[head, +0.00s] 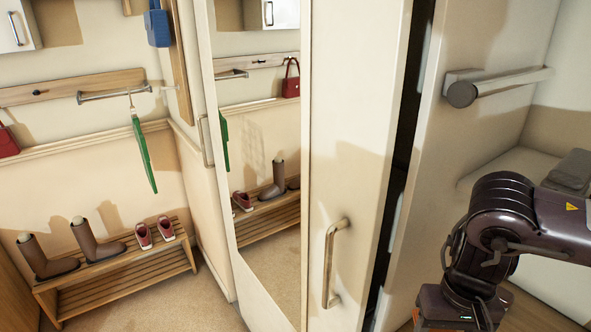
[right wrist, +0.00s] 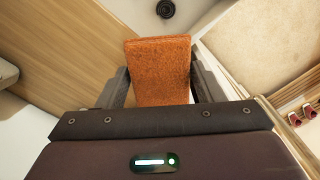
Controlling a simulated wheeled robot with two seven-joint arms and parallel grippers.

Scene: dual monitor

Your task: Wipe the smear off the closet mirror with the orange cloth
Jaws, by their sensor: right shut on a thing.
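The closet mirror (head: 262,200) is a tall, narrow panel in the middle of the head view. The orange cloth (right wrist: 161,70) is a thick, roughly rectangular pad in the right wrist view. My right gripper (right wrist: 160,78) is shut on it, one finger on each side. In the head view my right arm is at the lower right, well apart from the mirror, and its fingers are below the frame. My left gripper is not in view.
A white closet door with a handle (head: 335,262) stands right of the mirror, beside a dark gap. Another panel with a grey bar handle (head: 497,84) is near my right arm. A shoe bench (head: 120,275) with boots stands at left. Carpet (head: 205,300) before the mirror is clear.

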